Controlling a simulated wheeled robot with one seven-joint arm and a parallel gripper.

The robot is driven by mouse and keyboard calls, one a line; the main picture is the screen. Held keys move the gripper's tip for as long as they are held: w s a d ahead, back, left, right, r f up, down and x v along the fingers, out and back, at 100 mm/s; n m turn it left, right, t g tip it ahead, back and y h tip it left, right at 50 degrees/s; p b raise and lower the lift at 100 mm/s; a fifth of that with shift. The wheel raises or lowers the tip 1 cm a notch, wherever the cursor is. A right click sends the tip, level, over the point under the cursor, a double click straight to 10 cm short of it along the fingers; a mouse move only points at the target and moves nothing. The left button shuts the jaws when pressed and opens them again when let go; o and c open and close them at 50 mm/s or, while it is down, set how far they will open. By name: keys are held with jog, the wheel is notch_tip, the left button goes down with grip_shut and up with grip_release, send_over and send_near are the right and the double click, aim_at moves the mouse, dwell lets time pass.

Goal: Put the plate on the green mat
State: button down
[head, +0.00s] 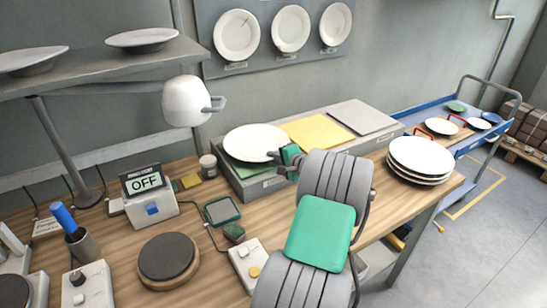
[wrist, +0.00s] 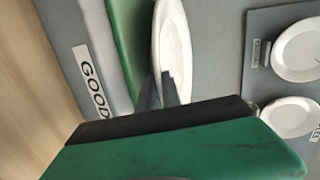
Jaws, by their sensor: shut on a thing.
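A white plate (head: 254,142) lies at the left end of the long grey tray, over the green mat (head: 233,168). The plate hides most of the mat, and I cannot tell whether it touches the mat. My gripper (head: 281,157) is shut on the plate's right rim. In the wrist view the plate (wrist: 172,45) shows edge-on between my fingers (wrist: 160,92), with the green mat (wrist: 128,35) beside it and a label reading GOOD (wrist: 91,80) on the tray's front.
Yellow (head: 318,131) and grey (head: 361,116) mats lie farther right on the tray. A plate stack (head: 420,160) stands at the table's right. A white lamp (head: 187,101) hangs left of the tray. An OFF box (head: 148,194) and a round dark pad (head: 166,256) stand at front left.

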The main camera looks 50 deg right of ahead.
jog(key=c, duration=1.8)
grip_release()
